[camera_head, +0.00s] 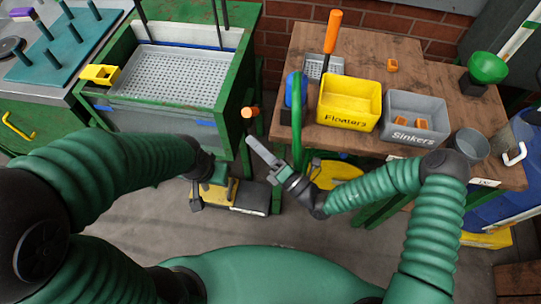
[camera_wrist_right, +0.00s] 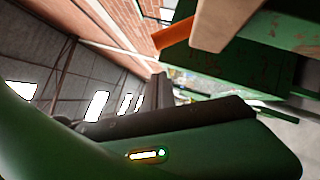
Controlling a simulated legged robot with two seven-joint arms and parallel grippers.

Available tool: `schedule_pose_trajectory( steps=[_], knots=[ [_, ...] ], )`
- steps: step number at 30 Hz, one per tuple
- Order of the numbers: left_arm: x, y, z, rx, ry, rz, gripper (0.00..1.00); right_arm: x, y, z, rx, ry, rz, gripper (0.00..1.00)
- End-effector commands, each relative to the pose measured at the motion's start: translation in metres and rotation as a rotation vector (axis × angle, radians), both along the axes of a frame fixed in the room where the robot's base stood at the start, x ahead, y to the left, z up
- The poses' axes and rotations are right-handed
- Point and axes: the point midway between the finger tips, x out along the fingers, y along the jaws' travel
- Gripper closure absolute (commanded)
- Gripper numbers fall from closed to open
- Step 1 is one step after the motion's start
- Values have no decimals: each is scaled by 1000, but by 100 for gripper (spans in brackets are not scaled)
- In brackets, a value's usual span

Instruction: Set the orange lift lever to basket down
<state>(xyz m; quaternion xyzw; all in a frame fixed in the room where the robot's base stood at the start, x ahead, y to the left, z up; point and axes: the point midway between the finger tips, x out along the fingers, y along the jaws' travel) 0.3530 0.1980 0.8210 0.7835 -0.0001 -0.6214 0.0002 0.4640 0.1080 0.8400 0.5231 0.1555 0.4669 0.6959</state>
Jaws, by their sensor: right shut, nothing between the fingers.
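The orange lift lever (camera_head: 251,112) shows as a short orange handle at the right side of the green tank frame. In the right wrist view an orange bar (camera_wrist_right: 175,34) at the top looks like the same handle, with a pale block beside it. My right gripper (camera_head: 252,142) is shut and empty, its grey fingers just below the lever and pointing up-left; I see a gap between them in the head view. My left gripper (camera_head: 218,177) hangs lower, left of the right one; its fingers are not clear. The basket (camera_head: 170,75) is a perforated grey tray high in the green frame.
The wooden table (camera_head: 420,70) holds the yellow Floaters bin (camera_head: 350,100), the grey Sinkers bin (camera_head: 414,118) with orange pieces, and a long orange-handled strainer (camera_head: 333,32). A green hoop (camera_head: 297,115) rises near my right gripper. A yellow-black object (camera_head: 240,195) lies below.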

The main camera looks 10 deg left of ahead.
Motion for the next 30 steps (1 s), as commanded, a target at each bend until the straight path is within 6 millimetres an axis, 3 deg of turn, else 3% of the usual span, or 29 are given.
schedule_pose_trajectory(
  steps=[1, 8, 20, 23, 30],
  knots=[
    [0, 0, -2, 0, 0, 0, 61, 6, 7, 3, 0, -4, 2, 100],
    [0, 0, -4, 0, 0, 0, 61, 34, 10, 18, -1, -2, -1, 100],
    [0, 0, -2, 0, 0, 0, 61, 37, 10, 21, -1, 2, -1, 100],
    [0, 0, 9, 0, 0, 0, 61, 40, 10, 30, 1, 26, -1, 100],
    [0, 0, 68, 0, 0, 0, 61, 63, 9, 59, 8, 205, -2, 100]
  ],
)
